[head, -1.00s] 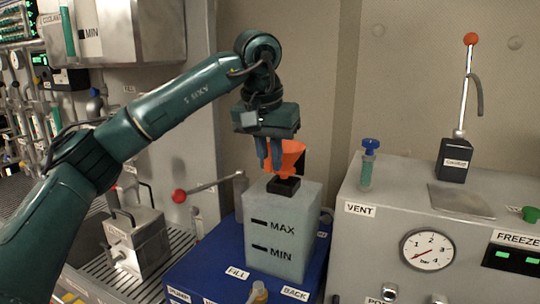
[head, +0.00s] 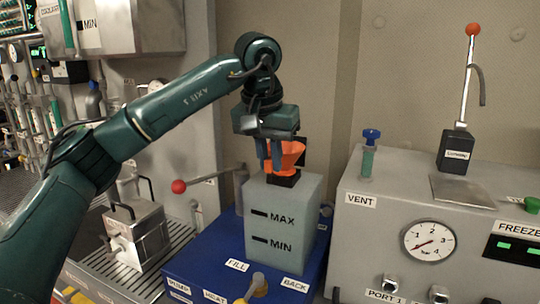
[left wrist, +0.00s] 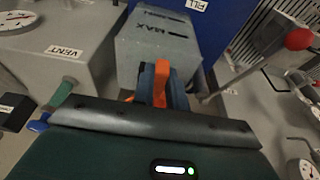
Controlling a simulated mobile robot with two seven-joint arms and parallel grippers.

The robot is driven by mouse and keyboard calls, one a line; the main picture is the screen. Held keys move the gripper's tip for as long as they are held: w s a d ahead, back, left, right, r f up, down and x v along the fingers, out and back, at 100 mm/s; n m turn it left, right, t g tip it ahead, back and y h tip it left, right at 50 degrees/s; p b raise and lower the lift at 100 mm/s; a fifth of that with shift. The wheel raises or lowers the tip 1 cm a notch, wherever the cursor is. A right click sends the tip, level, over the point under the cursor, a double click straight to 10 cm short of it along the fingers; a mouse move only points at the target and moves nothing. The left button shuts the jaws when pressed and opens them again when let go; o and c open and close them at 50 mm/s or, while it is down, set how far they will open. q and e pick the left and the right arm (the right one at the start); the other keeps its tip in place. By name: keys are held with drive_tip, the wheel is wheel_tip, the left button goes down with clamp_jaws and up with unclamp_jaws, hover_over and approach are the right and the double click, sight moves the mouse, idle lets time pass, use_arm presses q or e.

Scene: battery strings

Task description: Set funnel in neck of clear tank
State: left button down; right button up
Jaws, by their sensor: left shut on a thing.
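The clear tank (head: 302,228) is a frosted box marked MAX and MIN, standing upright on a blue base. Its dark neck (head: 284,180) is on top. My left gripper (head: 271,158) is above the tank and shut on the orange funnel (head: 292,153). The funnel's lower end meets the neck in the head view; I cannot tell how deep it sits. In the left wrist view, an orange part of the funnel (left wrist: 161,84) shows between the blue fingers, with the tank (left wrist: 158,48) beyond. The neck is hidden there. My right gripper is not in view.
The blue base (head: 205,258) carries FILL and BACK labels. A red-knobbed lever (head: 179,186) lies left of the tank. A grey console (head: 375,225) with a gauge (head: 428,241) and a vent valve (head: 369,155) stands to the right.

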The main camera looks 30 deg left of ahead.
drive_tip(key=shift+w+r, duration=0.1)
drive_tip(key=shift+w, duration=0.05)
use_arm(q)
drive_tip(key=c, duration=1.3)
unclamp_jaws()
drive_tip(key=shift+c, duration=0.2)
drive_tip(key=shift+r, duration=0.25)
drive_tip(key=p+v, duration=0.1)
drive_tip(key=v, duration=1.1)
drive_tip(key=shift+s+r, duration=0.2)
drive_tip(key=shift+r, duration=0.15)
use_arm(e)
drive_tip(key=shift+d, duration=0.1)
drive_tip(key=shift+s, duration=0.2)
